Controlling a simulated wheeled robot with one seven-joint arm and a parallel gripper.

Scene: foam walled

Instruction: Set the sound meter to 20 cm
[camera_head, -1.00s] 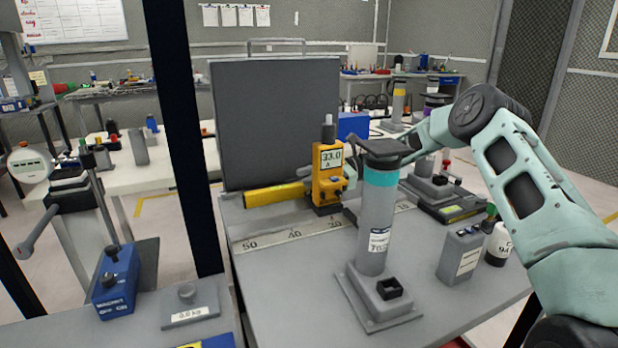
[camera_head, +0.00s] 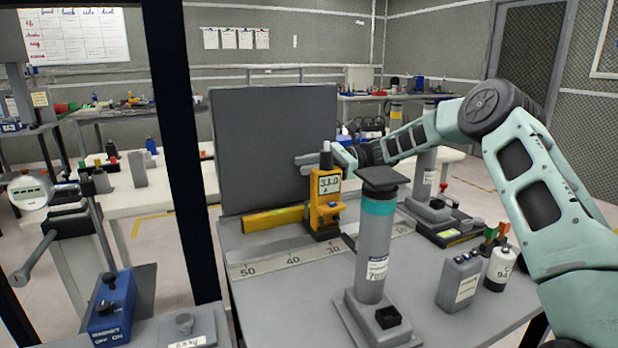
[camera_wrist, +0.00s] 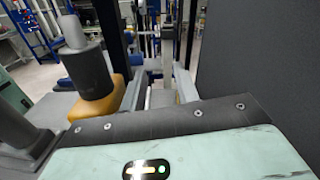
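The sound meter (camera_head: 325,203) is a yellow upright device with a grey microphone on top, and its display appears to read 33.0. It stands by the metal ruler (camera_head: 265,268), close to the 30 mark. The ruler is also marked 40 and 50 to the left, and its right part is partly hidden by a grey column. My gripper (camera_head: 306,162) is behind the meter, near its top, partly hidden. In the wrist view my gripper (camera_wrist: 162,88) shows two fingers apart with nothing seen between them. The meter (camera_wrist: 110,92) is just left of the fingers.
A dark upright panel (camera_head: 272,145) stands behind the ruler. A grey column with a teal band (camera_head: 375,235) stands in front, right of the meter. A yellow bar (camera_head: 272,219) lies left of the meter. A grey box (camera_head: 460,283) and white bottle (camera_head: 499,268) are at right.

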